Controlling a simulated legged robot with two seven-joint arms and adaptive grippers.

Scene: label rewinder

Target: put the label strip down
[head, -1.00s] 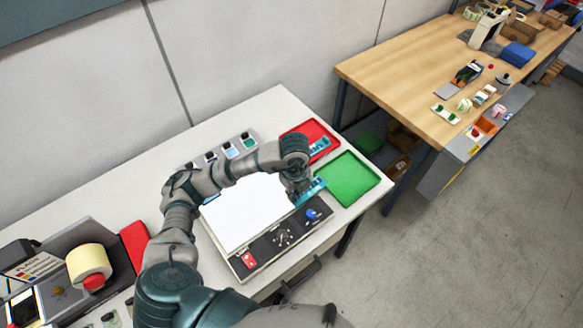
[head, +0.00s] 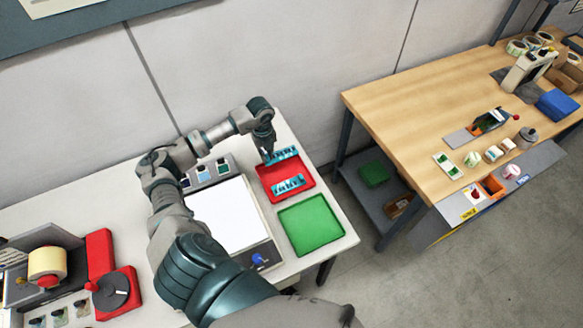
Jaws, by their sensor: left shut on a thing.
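My left gripper (head: 268,157) is at the back edge of the red tray (head: 300,171), shut on a teal label strip (head: 285,155). This strip is over the tray's back rim; I cannot tell whether it touches the tray. A second teal label strip (head: 288,186) lies in the front part of the red tray. The green tray (head: 311,225) in front of it is empty. My right gripper is not in view.
A white lit panel (head: 228,215) with a control strip is left of the trays. The label rewinder (head: 48,265) is at the far left. A wooden table (head: 420,110) stands apart at the right.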

